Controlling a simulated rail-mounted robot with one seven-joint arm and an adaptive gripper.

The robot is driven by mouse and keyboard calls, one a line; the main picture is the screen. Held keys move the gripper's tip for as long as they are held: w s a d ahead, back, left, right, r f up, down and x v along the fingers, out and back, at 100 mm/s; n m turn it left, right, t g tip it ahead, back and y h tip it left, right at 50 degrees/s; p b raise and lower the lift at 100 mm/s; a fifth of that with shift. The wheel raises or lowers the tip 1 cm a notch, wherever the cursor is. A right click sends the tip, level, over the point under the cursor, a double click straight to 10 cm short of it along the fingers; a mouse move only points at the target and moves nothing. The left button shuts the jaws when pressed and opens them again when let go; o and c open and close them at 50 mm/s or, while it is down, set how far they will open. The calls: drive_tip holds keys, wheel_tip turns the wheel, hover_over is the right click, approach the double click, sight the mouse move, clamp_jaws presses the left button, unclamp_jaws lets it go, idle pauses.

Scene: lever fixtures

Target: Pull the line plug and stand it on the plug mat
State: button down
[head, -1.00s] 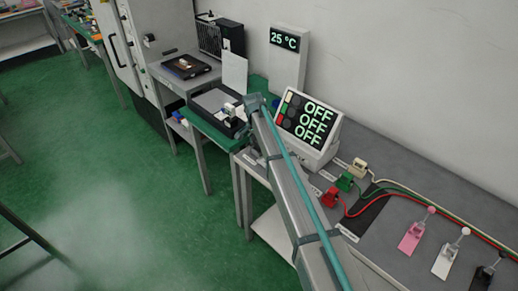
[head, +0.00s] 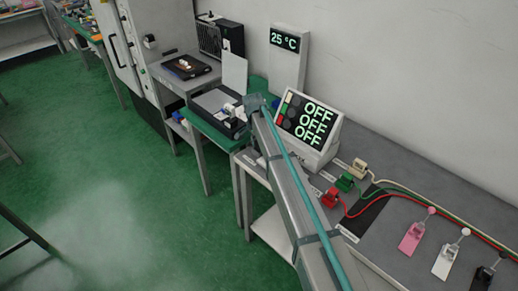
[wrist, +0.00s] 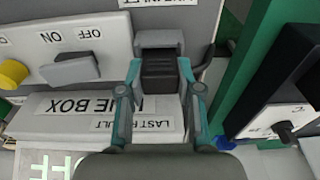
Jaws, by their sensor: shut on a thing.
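In the wrist view my gripper (wrist: 160,72) has its two teal fingers on either side of a dark ribbed plug with a grey top (wrist: 160,55), and it is shut on it. The plug is at the side of the line box (wrist: 60,112), close to its face. I cannot tell whether it is still seated. The line box also shows in the head view (head: 308,130), with its screen reading OFF on three lines.
A grey ON/OFF switch (wrist: 70,70) and a yellow knob (wrist: 12,73) are left of the plug. A green table edge (wrist: 252,55) and a black device with a knob (wrist: 285,120) are close on the right. Red (head: 330,197), green and cream connectors with cables lie on the bench.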

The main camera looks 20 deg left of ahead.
drive_tip(key=shift+r+p, duration=0.3)
drive_tip(key=shift+r, duration=0.5)
idle(0.8)
drive_tip(key=shift+r+p, duration=0.65)
drive_tip(key=shift+r, duration=1.2)
drive_tip(key=shift+r, duration=0.1)
drive_tip(key=shift+r+p, duration=0.4)
drive_tip(key=shift+r, duration=0.5)
drive_tip(key=shift+f+b, duration=0.15)
drive_tip(key=shift+b, duration=0.15)
